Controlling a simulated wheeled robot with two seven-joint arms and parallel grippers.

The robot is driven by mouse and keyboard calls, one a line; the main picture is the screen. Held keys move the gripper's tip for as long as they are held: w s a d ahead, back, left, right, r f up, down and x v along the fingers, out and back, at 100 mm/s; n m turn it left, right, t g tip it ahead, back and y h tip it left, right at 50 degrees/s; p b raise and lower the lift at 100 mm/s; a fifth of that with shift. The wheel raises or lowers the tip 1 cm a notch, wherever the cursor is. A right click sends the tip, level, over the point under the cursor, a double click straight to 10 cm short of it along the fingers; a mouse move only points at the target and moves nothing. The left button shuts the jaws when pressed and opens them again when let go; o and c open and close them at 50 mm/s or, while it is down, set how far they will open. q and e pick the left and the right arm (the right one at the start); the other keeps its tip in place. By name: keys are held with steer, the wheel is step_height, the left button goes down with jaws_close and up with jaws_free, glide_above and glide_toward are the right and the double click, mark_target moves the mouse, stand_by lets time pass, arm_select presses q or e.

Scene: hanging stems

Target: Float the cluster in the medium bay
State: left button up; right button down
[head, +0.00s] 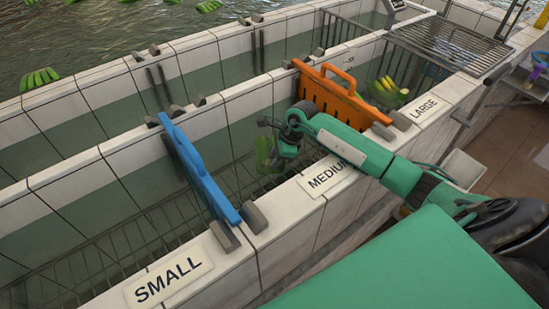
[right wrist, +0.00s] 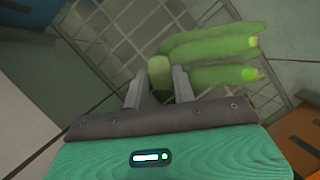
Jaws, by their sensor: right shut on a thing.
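A green banana cluster (right wrist: 210,48) hangs from my right gripper (right wrist: 160,85), which is shut on its stem end in the right wrist view. In the head view my right gripper (head: 289,146) reaches over the medium bay, and the cluster (head: 265,157) shows beside it, low between the tiled walls. The medium bay lies between the blue divider (head: 198,168) and the orange divider (head: 340,97). Its wire grid floor (head: 250,185) shows below the cluster. The MEDIUM label (head: 327,176) is on the front wall, partly covered by my arm. My left gripper is out of view.
The SMALL label (head: 168,282) marks the bay left of the blue divider. The LARGE label (head: 426,108) marks the bay on the right, where yellowish bananas (head: 389,88) lie. More green clusters (head: 39,79) float in the water at the back. A wire rack (head: 450,44) stands far right.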

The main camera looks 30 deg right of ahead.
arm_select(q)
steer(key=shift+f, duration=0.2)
arm_select(e)
steer(key=shift+f, duration=0.3)
